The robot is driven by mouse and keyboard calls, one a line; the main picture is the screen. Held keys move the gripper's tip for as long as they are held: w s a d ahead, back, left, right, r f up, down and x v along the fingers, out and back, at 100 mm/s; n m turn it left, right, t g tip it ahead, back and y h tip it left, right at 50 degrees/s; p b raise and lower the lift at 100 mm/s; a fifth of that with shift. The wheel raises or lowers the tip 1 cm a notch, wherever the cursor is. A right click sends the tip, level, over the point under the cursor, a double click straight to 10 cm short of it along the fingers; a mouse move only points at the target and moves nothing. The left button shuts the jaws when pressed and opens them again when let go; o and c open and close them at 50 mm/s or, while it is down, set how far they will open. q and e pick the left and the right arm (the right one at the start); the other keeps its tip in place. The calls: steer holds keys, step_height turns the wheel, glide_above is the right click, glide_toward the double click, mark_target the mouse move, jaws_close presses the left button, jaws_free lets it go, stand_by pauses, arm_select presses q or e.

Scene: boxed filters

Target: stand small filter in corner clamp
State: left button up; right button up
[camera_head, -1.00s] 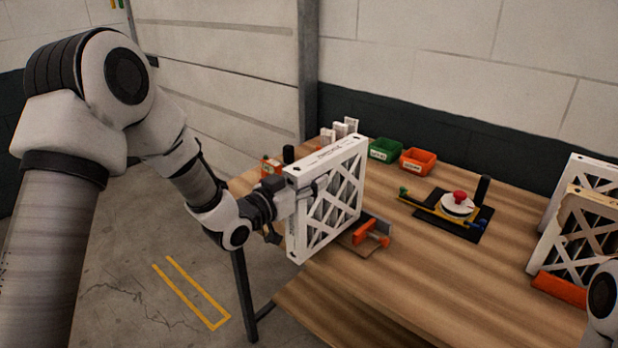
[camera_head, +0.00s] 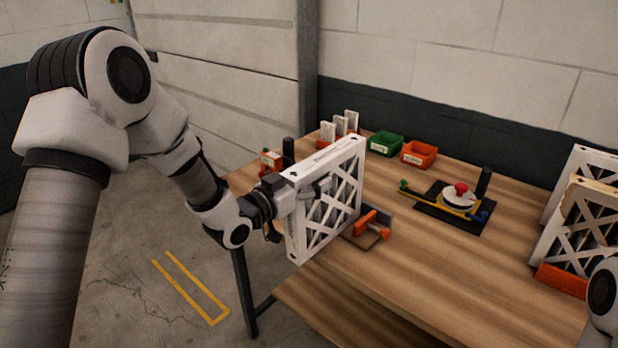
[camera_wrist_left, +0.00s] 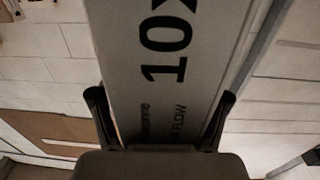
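The small filter is a white-framed panel (camera_head: 325,208) with a lattice face, held upright at the table's left front edge in the head view. My left gripper (camera_head: 298,196) is shut on its left edge. In the left wrist view the filter's printed side (camera_wrist_left: 165,70) lies between the two fingers (camera_wrist_left: 160,120). The corner clamp (camera_head: 369,236), with orange parts on a brown base, sits on the table just right of the filter, which hides part of it. I cannot tell whether filter and clamp touch. My right gripper is out of view; only part of my right arm shows at the right edge.
Behind the filter are several small white pieces (camera_head: 340,124), a green bin (camera_head: 385,143) and an orange bin (camera_head: 419,154). A fixture with a red knob (camera_head: 460,190) stands mid-table. Larger filters (camera_head: 585,228) stand in an orange-based holder at right. The table's front middle (camera_head: 440,275) is clear.

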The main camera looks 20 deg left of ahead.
arm_select(q)
steer(key=v, duration=1.2)
stand_by(0.3)
step_height(320, 180, up, 7)
steer(key=p, duration=0.5)
steer(key=shift+p, duration=0.3)
steer(key=shift+f, duration=0.1)
